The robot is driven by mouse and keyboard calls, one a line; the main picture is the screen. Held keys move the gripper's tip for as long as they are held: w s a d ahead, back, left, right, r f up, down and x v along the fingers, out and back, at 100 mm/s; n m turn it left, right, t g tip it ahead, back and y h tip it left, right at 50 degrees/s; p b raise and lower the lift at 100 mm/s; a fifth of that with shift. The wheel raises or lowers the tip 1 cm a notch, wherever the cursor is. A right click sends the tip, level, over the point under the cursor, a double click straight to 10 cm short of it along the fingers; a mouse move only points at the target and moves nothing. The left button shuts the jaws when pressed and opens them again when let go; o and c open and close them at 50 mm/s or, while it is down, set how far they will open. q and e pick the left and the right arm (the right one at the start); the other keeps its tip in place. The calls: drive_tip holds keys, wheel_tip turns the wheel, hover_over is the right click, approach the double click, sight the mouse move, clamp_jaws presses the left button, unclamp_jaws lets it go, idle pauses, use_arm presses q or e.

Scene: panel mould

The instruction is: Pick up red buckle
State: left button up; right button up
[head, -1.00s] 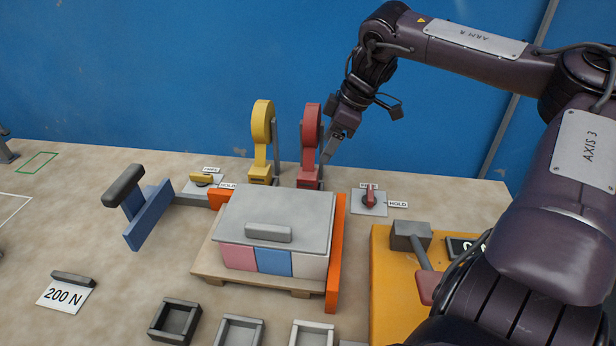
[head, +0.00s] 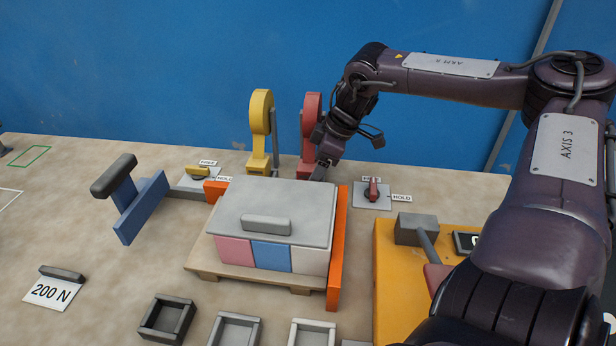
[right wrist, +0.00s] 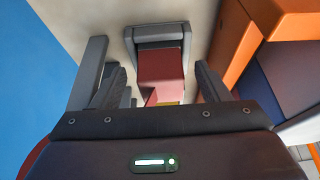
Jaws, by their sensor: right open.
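The red upright piece (head: 309,118) with a rounded top stands at the back of the table, right of a similar yellow one (head: 261,125). Its lower right side is partly hidden behind my right gripper (head: 320,172), which points down beside its foot. In the right wrist view a red block with a grey end frame, seemingly the red buckle (right wrist: 160,68), lies between the open fingers of the right gripper (right wrist: 160,88). Gaps show on both sides of it. My left gripper is not in view.
A grey-lidded box (head: 275,205) sits on a pallet before the buckles, with an orange stop (head: 337,250) at its right. A red switch (head: 373,189) on a plate is to the right. A blue pusher (head: 141,208) stands left. The blue wall (head: 150,70) is behind.

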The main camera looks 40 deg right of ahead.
drive_tip(key=shift+f, duration=0.1)
drive_tip(key=c, duration=1.1)
